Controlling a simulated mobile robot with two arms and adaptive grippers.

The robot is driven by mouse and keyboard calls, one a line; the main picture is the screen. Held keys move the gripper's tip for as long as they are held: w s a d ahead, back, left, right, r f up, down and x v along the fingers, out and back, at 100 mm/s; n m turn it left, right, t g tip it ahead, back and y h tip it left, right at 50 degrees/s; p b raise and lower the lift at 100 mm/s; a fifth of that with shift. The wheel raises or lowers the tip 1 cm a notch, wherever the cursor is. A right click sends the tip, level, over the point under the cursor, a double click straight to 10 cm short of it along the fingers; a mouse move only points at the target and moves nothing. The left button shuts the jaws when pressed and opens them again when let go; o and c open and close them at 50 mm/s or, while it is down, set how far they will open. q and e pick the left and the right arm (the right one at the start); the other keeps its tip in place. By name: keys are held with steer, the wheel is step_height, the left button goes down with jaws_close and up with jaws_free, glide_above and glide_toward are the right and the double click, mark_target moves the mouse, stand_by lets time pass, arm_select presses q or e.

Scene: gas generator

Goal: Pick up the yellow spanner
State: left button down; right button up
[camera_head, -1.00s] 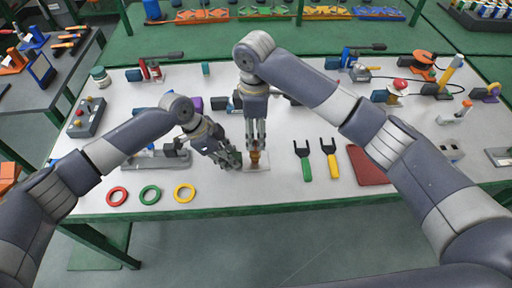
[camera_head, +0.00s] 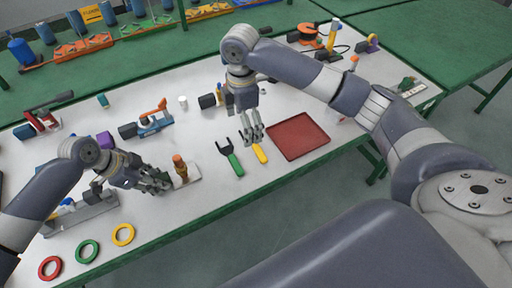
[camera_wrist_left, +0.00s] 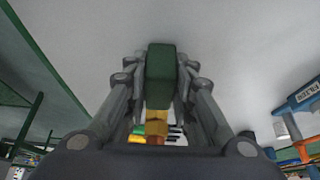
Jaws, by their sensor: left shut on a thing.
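The yellow spanner (camera_head: 261,154) lies on the white table, its handle toward the front edge. My right gripper (camera_head: 254,138) is just over its fork end and partly covers it; contact cannot be told. The green spanner (camera_head: 235,163) lies to its left, clear of the gripper. My left gripper (camera_head: 160,184) is shut on a green block, which shows clearly between the fingers in the left wrist view (camera_wrist_left: 160,75). An orange-brown upright piece (camera_head: 180,167) on a pale base stands right beside my left gripper.
A red tray (camera_head: 299,154) lies right of the yellow spanner. Red (camera_head: 50,268), green (camera_head: 88,251) and yellow (camera_head: 123,234) rings lie at the front left. An orange and blue clamp (camera_head: 152,119) stands behind. The table's green front edge (camera_head: 230,203) is close.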

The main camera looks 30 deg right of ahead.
steer(key=s+d, duration=0.1)
steer(key=d, duration=0.2)
glide_above(256, 152)
steer(key=f, duration=0.6)
steer(key=shift+w+d, duration=0.15)
steer(key=shift+w, duration=0.05)
steer(key=shift+s+f, duration=0.15)
steer(key=shift+f, duration=1.25)
steer(key=shift+s+f, duration=0.15)
steer(key=shift+f, duration=1.25)
steer(key=shift+c, duration=0.6)
steer(key=c, duration=1.2)
